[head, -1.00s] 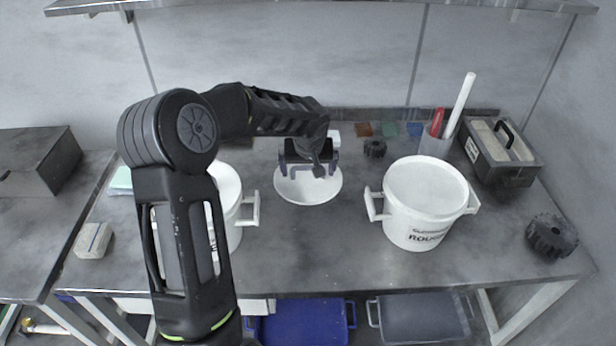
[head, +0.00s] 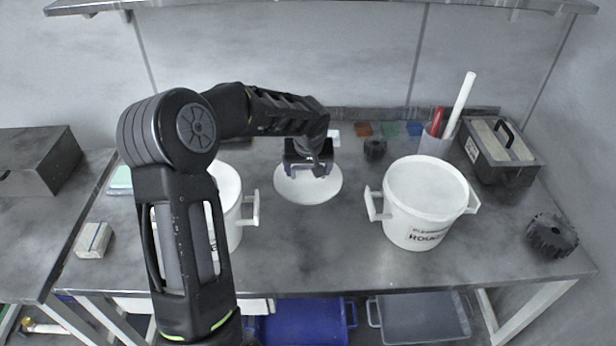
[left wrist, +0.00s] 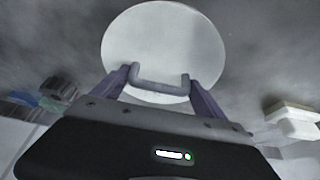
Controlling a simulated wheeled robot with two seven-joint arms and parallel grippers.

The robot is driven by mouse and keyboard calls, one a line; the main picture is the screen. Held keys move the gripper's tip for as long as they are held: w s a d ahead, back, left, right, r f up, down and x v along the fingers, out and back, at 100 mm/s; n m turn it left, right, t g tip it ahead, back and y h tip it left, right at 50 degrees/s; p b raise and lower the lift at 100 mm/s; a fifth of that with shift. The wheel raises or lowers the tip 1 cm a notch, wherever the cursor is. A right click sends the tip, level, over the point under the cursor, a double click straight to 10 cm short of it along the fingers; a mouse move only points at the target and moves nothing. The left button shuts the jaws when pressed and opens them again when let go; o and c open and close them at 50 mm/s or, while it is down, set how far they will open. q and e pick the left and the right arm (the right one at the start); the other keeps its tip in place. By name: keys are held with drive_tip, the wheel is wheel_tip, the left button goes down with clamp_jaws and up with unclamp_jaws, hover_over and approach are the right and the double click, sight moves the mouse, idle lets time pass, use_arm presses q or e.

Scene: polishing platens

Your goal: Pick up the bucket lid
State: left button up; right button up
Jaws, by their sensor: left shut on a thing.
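The white round bucket lid (head: 308,188) lies at the middle of the grey bench, between two white buckets. In the left wrist view the lid (left wrist: 165,45) shows as a pale disc with a raised handle (left wrist: 158,84) on its near side. My left gripper (head: 306,168) is over the lid and shut on that handle, with one finger at each end of it. I cannot tell whether the lid touches the bench. The right bucket (head: 425,200) has printed text on its front. The left bucket (head: 228,205) is partly hidden behind my left arm. My right gripper is not in view.
A grey caddy (head: 503,150) and a holder with a white roll (head: 437,145) stand at the back right. A black knobbed wheel (head: 552,236) lies at the right edge. A pale block (head: 93,240) lies at left. The bench front between the buckets is clear.

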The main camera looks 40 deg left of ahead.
sight(308, 169)
use_arm(q)
drive_tip(key=shift+c, duration=1.1)
wheel_tip(308, 169, up, 10)
drive_tip(key=shift+r, duration=0.1)
